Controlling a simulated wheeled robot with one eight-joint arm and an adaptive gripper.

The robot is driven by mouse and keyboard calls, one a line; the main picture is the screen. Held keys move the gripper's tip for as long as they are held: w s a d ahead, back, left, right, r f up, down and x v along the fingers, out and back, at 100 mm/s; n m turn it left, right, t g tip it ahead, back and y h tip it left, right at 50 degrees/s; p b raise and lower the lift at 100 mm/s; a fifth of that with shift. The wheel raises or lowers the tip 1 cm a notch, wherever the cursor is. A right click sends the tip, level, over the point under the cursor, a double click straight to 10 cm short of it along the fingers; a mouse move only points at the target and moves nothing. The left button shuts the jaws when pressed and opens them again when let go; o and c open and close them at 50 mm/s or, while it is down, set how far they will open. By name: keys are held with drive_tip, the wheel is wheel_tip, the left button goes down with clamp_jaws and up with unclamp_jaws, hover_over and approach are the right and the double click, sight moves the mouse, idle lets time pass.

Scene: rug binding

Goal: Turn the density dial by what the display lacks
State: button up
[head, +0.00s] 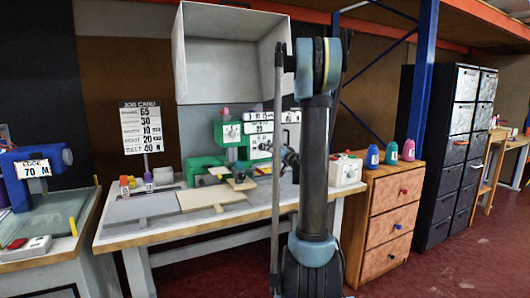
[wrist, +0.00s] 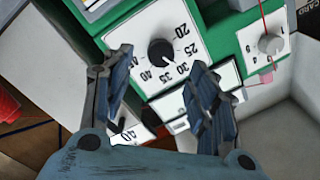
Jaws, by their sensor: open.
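A black round dial (wrist: 161,51) sits on a white scale plate marked 20 to 40 on the green machine (head: 205,168). In the wrist view its pointer faces the lower right, around 30 to 35. No label naming it is readable. My gripper (wrist: 160,62) is open, its fingers on either side of the dial in the picture, with no clear contact. In the head view it is mostly hidden behind my arm, near the white panel. Small display windows (wrist: 127,131) lie below the dial plate; one reads 40. A job card (head: 141,127) stands at the left, listing values 65, 30, 10, 20, 40.
A second, pale knob (wrist: 270,44) is on the green panel to the right. A white box (head: 345,171) with a red button stands at the bench's right. A drawer cabinet (head: 388,215) holds several bottles. A blue machine (head: 30,170) at left displays 70 M.

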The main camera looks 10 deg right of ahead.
drive_tip(key=x, duration=0.7)
drive_tip(key=c, duration=1.1)
